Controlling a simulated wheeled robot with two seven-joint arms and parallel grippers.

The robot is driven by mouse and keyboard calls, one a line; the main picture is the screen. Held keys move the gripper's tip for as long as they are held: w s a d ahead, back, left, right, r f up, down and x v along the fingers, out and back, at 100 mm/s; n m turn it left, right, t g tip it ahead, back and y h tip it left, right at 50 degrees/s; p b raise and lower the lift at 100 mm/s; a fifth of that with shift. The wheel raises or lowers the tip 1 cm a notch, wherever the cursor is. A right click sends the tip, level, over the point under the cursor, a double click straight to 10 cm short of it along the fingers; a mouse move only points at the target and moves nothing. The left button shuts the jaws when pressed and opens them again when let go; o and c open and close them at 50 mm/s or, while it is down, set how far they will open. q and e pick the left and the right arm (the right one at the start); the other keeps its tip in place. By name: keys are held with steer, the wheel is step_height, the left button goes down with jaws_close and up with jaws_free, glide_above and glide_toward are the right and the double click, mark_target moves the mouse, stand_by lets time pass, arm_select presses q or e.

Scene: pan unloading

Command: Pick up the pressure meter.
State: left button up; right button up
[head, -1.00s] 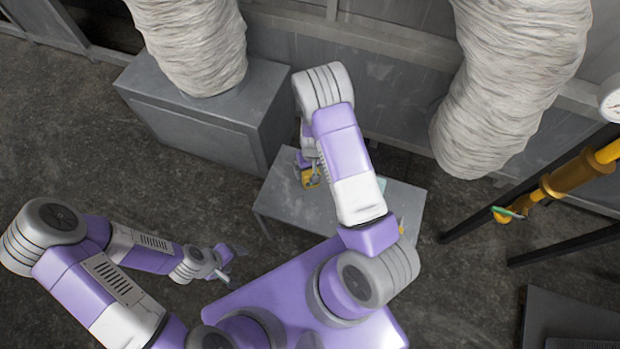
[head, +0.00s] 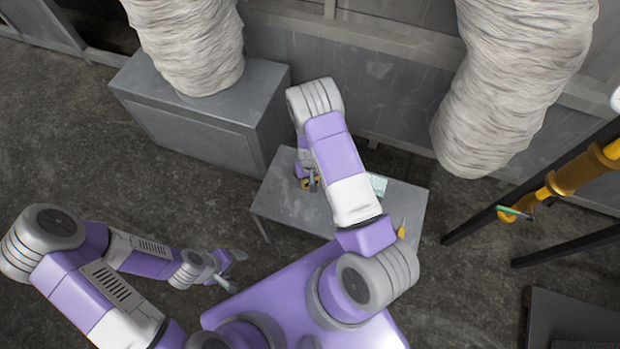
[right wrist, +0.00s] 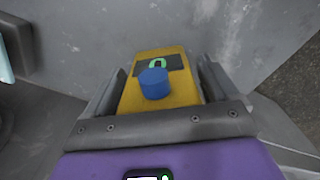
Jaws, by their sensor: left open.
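The pressure meter appears to be the yellow device with a blue knob and a dark display with a green mark, seen in the right wrist view (right wrist: 182,94). In the head view only a little of its yellow body (head: 308,186) shows on the grey table, beneath my right gripper (head: 312,180). In the right wrist view the two fingers of my right gripper (right wrist: 160,82) stand on either side of the meter. Whether they press on it cannot be told. My left gripper (head: 230,270) is open and empty, left of the table.
On the table (head: 285,205) lie a pale flat item (head: 378,185) and an orange-yellow tool (head: 402,229). A grey cabinet (head: 195,120) stands to the left. Yellow pipework (head: 575,175) with a green-handled part stands at the right.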

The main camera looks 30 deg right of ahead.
steer(key=c, duration=0.8)
